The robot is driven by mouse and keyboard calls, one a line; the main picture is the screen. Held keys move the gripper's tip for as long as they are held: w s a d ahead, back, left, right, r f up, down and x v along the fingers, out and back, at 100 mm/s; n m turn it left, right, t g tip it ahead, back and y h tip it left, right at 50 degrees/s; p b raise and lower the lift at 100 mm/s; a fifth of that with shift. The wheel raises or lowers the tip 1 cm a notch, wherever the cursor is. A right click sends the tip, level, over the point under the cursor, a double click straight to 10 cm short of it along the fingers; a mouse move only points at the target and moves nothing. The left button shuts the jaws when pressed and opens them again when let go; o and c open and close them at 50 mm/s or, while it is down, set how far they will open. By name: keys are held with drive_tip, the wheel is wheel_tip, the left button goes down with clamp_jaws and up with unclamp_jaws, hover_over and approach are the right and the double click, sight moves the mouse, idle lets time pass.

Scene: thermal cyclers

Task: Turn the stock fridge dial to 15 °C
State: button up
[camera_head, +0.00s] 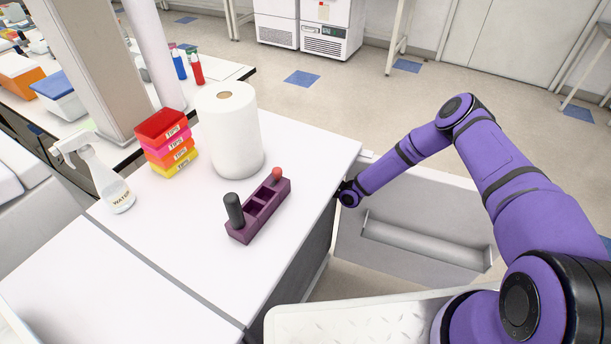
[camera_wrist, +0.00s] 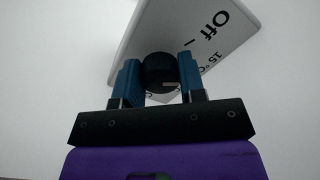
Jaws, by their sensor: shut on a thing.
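In the wrist view, the round black dial (camera_wrist: 160,73) sits on a pale label plate (camera_wrist: 148,29) printed with "Off" and "15 °C"; other print is partly hidden by the dial and fingers. A short light mark shows on the dial near its lower right edge, on the side towards the "15 °C" print. I cannot tell exactly which setting it points at. My gripper (camera_wrist: 158,80) is shut on the dial, one blue finger on each side. In the head view, my arm reaches to the right edge of the white counter, and the fingers and dial are hidden there.
The white counter (camera_head: 160,225) holds a purple rack (camera_head: 240,236), a paper roll (camera_head: 233,135), stacked tip boxes (camera_head: 174,163) and a spray bottle (camera_head: 117,190). A pale structure with a recess (camera_head: 400,207) stands beside the counter, below my forearm. Open floor lies behind.

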drive_tip(key=shift+m, duration=0.8)
drive_tip(key=o, duration=0.9)
drive_tip(key=v, duration=1.1)
